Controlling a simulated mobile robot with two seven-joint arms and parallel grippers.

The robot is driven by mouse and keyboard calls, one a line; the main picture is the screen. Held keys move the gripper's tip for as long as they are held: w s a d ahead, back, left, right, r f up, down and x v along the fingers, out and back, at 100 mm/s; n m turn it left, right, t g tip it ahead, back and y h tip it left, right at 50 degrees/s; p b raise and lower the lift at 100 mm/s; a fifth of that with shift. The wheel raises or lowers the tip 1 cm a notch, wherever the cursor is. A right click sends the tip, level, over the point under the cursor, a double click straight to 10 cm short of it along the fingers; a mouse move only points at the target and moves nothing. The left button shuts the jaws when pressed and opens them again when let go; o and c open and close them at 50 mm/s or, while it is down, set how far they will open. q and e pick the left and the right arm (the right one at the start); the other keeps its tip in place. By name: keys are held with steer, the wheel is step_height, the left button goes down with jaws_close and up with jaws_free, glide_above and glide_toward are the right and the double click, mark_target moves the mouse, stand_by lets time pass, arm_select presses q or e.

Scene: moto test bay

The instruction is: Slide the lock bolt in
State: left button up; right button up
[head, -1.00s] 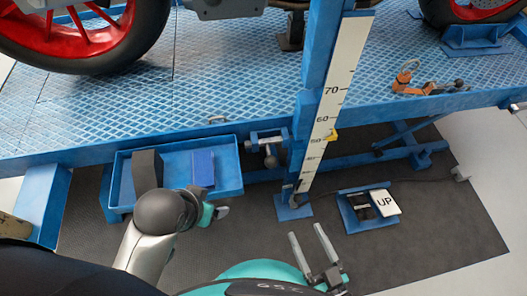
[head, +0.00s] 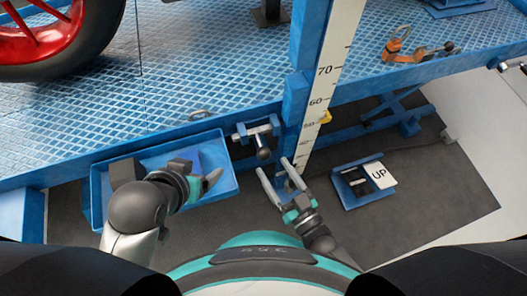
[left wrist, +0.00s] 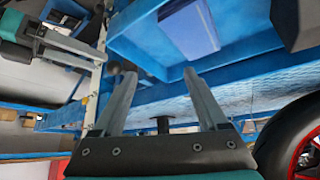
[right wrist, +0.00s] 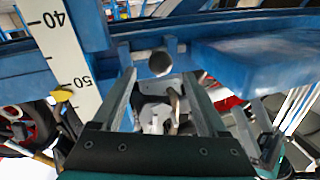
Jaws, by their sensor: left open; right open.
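The lock bolt (head: 262,147) sits in a blue bracket under the platform edge, left of the height post. Its dark round knob points toward me, and it also shows in the right wrist view (right wrist: 160,64). My right gripper (head: 272,166) is open and empty just in front of the knob. In the right wrist view (right wrist: 160,75) the knob appears between the two fingers, with no visible contact. My left gripper (head: 214,182) is open and empty over the right part of the blue tray; its fingers show apart in the left wrist view (left wrist: 160,75).
The blue tray (head: 232,183) hangs left of the bolt and holds a dark block (head: 124,172). The white height scale (head: 318,104) stands close right of the bolt. A foot pedal marked UP (head: 378,175) lies on the dark mat. An orange strap (head: 396,47) lies on the platform.

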mark_target(268, 159)
steer(key=b+x, duration=0.1)
steer(key=x, duration=0.3)
arm_select(q)
steer(key=shift+w+d+t+h+b, duration=0.1)
steer(key=shift+w+d+t+h, duration=0.25)
steer(key=shift+w+d+t, duration=0.3)
steer(key=shift+w+d+t+h+b, duration=0.15)
steer(key=shift+w+d+t+h, duration=0.15)
steer(key=shift+d+t, duration=0.35)
steer(key=shift+w+d+t+h+b, duration=0.1)
steer(key=shift+w+d+t+h, duration=0.35)
steer(key=shift+d, duration=0.35)
arm_select(e)
steer(key=shift+x, duration=1.2)
steer(key=shift+c, duration=0.4)
arm_select(q)
steer(key=shift+w, duration=0.1)
arm_select(e)
jaws_close()
